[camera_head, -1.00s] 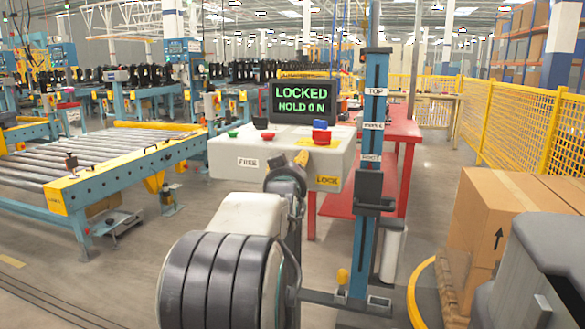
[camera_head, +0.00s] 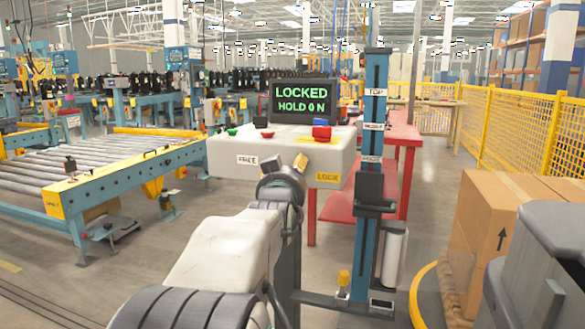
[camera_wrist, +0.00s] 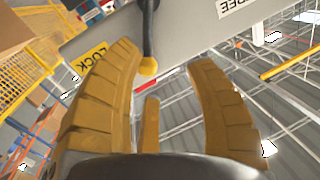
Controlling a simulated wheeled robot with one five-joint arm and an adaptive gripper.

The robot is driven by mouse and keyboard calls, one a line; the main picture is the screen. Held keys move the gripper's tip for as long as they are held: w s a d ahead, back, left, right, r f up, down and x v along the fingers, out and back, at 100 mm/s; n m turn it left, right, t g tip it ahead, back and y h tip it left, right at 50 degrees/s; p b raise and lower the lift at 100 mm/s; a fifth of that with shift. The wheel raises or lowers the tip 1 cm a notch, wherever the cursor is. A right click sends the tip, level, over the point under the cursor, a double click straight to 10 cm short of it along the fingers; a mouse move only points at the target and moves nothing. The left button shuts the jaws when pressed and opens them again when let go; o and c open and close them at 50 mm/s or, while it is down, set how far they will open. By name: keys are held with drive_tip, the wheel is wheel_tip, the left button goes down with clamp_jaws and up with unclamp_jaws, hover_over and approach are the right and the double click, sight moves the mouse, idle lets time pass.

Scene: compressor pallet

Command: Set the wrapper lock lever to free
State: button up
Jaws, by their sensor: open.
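A pale control box (camera_head: 225,150) stands ahead, with a FREE label (camera_head: 247,160) on its left and a LOCK label (camera_head: 328,178) on its right. Its screen (camera_head: 301,100) reads LOCKED, HOLD ON. In the wrist view, the dark lock lever (camera_wrist: 148,30) ends in a yellow knob (camera_wrist: 147,66), close to the LOCK label (camera_wrist: 92,60). My gripper (camera_wrist: 163,56) is open, its yellow fingers on either side of the knob; I cannot tell whether they touch it. In the head view, my wrist hides the lever and most of my gripper (camera_head: 301,161).
A blue mast (camera_head: 371,120) with a dark carriage stands right of the box, before a red table (camera_head: 405,135). Cartons (camera_head: 500,225) stand at right, beside a yellow fence (camera_head: 510,125). A roller conveyor (camera_head: 110,170) runs at left, with open floor between.

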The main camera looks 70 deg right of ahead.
drive_tip(key=shift+b+v, duration=0.45)
drive_tip(key=shift+v, duration=0.65)
drive_tip(key=shift+f, duration=0.1)
drive_tip(key=v, duration=1.2)
idle(0.3)
